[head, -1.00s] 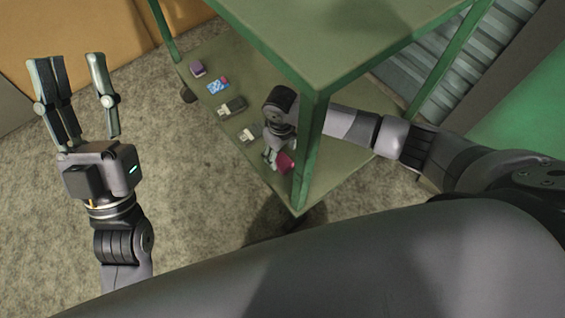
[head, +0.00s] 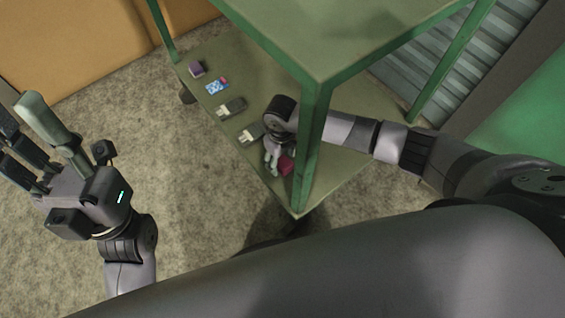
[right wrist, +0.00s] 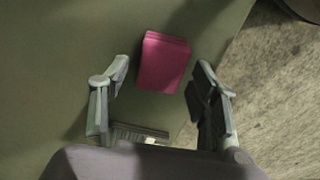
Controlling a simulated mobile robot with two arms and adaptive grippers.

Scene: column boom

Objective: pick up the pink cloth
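The pink cloth (head: 286,165), a small folded block, lies on the lower green shelf (head: 330,181) near its front corner. It shows clearly in the right wrist view (right wrist: 163,62). My right gripper (head: 271,168) is over the shelf beside the cloth, partly covered by its own wrist in the head view. In the right wrist view the right gripper (right wrist: 163,75) is open, one finger on each side of the cloth, with gaps on both sides. My left gripper (head: 20,108) is open and empty at the far left, over the floor.
Two grey stick-like items (head: 232,106) (head: 250,133), a blue packet (head: 217,86) and a purple block (head: 196,69) line the shelf's left edge. A green post (head: 311,150) stands close to my right arm, and the upper shelf (head: 330,35) is above.

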